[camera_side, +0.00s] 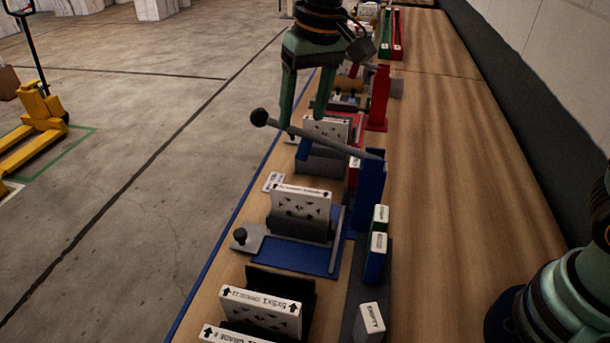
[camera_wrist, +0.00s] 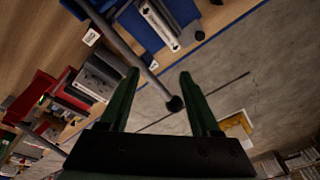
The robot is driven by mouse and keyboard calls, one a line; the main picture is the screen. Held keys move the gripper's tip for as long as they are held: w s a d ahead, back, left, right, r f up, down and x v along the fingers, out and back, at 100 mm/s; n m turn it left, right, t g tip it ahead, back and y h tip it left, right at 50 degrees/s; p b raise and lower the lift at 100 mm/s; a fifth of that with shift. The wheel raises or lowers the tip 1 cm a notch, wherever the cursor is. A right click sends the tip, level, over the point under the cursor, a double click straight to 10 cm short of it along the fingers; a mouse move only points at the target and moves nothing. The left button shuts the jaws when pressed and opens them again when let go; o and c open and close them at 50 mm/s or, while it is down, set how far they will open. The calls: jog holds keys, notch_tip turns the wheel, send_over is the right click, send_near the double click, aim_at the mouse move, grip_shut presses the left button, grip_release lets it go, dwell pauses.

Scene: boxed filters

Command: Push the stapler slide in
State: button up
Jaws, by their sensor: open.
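The blue stapler stands on the bench in the side view, with a blue base plate (camera_side: 290,257) and a tall blue post (camera_side: 370,190). Its grey slide (camera_side: 252,237) has a small black knob (camera_side: 239,235) and sticks out at the base's left end. A white box (camera_side: 300,203) stands in a grey holder there. A grey lever (camera_side: 315,140) with a black ball (camera_side: 259,117) rises from the post, tilted up leftward. My gripper (camera_side: 302,121) is open and empty by the lever. In the wrist view the ball (camera_wrist: 175,103) shows between the fingers; contact is unclear.
A similar red post (camera_side: 379,97) stands farther back. Boxes in a black holder (camera_side: 262,310) stand in front. Small green and blue boxes (camera_side: 376,257) stand right of the stapler. The bench's right side (camera_side: 470,180) is clear; its left edge drops to the floor.

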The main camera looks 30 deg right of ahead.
jog(key=s+d+r, duration=0.2)
jog(key=s+d, duration=0.1)
jog(key=d, duration=0.3)
jog(key=shift+t, duration=0.4)
jog(key=g, duration=0.3)
send_over(240, 232)
notch_tip(240, 232, down, 12)
jog(key=shift+h, duration=0.4)
notch_tip(240, 232, down, 13)
jog(key=shift+r, duration=0.2)
jog(key=shift+c, duration=0.3)
grip_shut()
